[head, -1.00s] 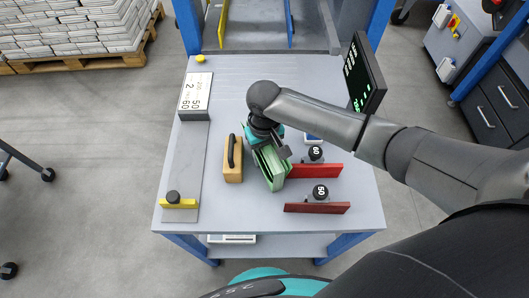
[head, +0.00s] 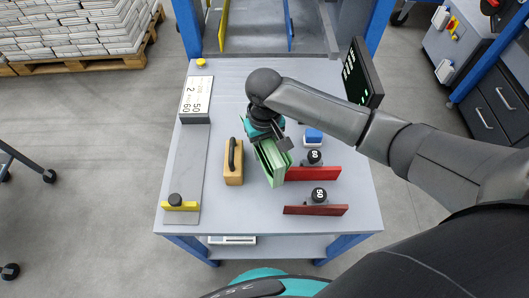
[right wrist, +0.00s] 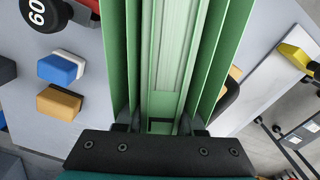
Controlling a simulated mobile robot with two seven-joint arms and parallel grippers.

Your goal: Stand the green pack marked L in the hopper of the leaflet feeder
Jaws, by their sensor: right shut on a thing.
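The green pack (head: 271,163) is over the middle of the bench, between a wooden block and the red plates. Its sheets stand on edge, tilted in the head view. My right gripper (head: 276,141) is shut on its far end. In the right wrist view the green pack (right wrist: 170,60) runs away from the fingers, with green sheets on both sides of a paler middle. I cannot tell whether the pack touches the bench. I cannot pick out the feeder's hopper for certain. My left gripper is not in view.
A wooden block (head: 233,168) with a black handle stands left of the pack. Red plates (head: 315,210) with black knobs (head: 319,195) are at its right. A blue and white block (head: 313,136) and a dark screen (head: 362,75) lie beyond.

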